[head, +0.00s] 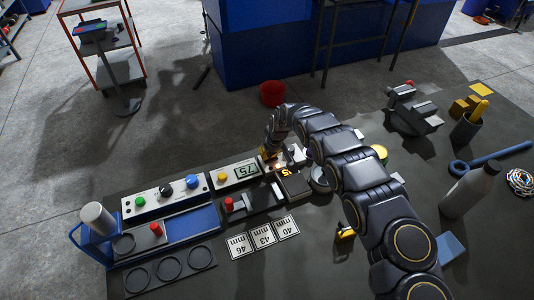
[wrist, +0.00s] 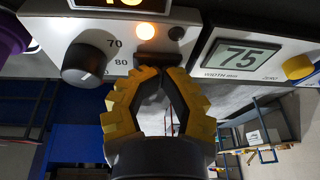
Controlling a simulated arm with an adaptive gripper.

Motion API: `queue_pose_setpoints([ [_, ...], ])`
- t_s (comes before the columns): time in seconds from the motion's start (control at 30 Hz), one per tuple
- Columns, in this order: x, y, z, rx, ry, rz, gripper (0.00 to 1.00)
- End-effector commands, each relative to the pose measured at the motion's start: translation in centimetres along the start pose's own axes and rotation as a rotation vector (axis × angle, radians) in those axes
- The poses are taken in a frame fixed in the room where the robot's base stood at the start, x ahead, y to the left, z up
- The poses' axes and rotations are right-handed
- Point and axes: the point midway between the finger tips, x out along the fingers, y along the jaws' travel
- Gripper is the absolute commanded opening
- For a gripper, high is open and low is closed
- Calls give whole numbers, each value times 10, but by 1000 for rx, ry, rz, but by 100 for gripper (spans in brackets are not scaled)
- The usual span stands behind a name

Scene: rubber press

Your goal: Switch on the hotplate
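The hotplate's light front panel (wrist: 110,30) fills the upper left of the wrist view. It carries a black dial (wrist: 88,62) marked 70 and 80, a lamp glowing amber (wrist: 145,32), a dark lamp (wrist: 176,33) and a black switch (wrist: 158,60). A dark display with glowing amber digits (head: 285,172) shows beside my gripper in the head view. My gripper (wrist: 161,72) has yellow fingers with their tips drawn together, right at the switch. Whether they touch it I cannot tell.
A width gauge reading 75 (head: 246,170) stands close beside the panel, with a yellow button (head: 222,177). A control box (head: 168,197) with coloured knobs is further left. Number cards (head: 264,236) lie in front. A grey bottle (head: 470,190) and blue wrench (head: 490,158) are at right.

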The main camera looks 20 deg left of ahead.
Motion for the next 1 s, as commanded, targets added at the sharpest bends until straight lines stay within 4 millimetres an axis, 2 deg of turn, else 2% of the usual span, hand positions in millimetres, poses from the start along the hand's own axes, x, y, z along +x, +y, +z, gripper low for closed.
queue_pose_setpoints([
  [0.03, 4, 8, 10, 11, -23, 4, 0],
  [0.17, -6, 7, 5, 10, -18, 5, 0],
  [0.37, -43, -2, -10, 2, -6, 3, 0],
  [0.7, -101, -16, -12, -1, 3, 5, 0],
  [1.0, -133, -24, -11, -2, 0, 1, 0],
])
